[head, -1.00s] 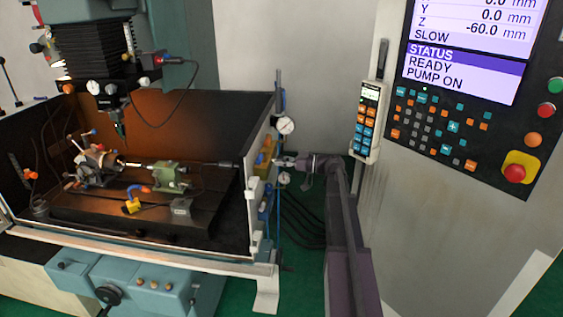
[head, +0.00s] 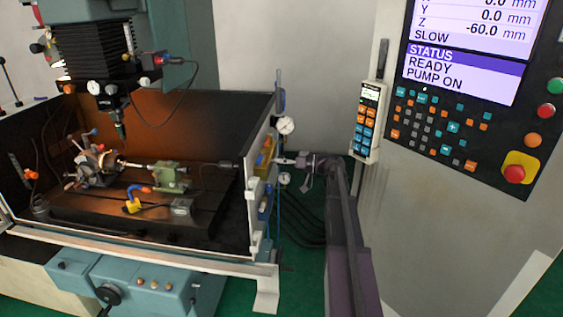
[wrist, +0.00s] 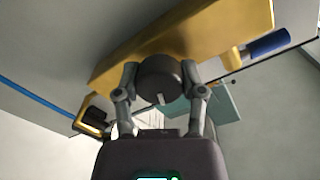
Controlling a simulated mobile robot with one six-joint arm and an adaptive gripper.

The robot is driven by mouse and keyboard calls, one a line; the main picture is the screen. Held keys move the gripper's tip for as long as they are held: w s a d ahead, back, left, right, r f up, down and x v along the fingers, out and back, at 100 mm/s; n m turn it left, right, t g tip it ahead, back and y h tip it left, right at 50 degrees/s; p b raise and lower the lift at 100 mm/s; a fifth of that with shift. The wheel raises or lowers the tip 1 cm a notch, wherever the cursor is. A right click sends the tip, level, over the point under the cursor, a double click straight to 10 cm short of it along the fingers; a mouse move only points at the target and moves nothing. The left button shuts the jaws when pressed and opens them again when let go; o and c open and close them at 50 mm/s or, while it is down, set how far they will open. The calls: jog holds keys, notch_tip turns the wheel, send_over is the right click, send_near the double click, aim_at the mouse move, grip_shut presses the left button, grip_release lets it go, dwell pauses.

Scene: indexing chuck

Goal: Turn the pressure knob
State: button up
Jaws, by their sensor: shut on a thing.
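The pressure knob (wrist: 158,77) is a dark round knob with a pale mark at its lower edge. It sits in front of a yellow block (wrist: 205,38) in the wrist view. My gripper (wrist: 160,82) is shut on the knob, one finger on each side of it. In the head view my gripper (head: 284,161) reaches leftward to the yellow block (head: 264,155) on the outside of the machine's right side wall. The knob is too small to make out there.
Round gauges (head: 285,125) stand above and below my gripper. Dark hoses hang below. A handheld pendant (head: 367,122) hangs on the control cabinet (head: 425,185) to the right. A blue cylinder (wrist: 268,43) is near the yellow block in the wrist view.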

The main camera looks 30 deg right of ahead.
jog(key=shift+m, duration=1.5)
jog(key=o, duration=1.2)
jog(key=shift+a, duration=0.1)
jog(key=shift+c, duration=0.2)
jog(key=v, duration=0.7)
jog(key=shift+d, duration=0.25)
jog(key=shift+s+a, duration=0.1)
jog(key=shift+s, duration=0.05)
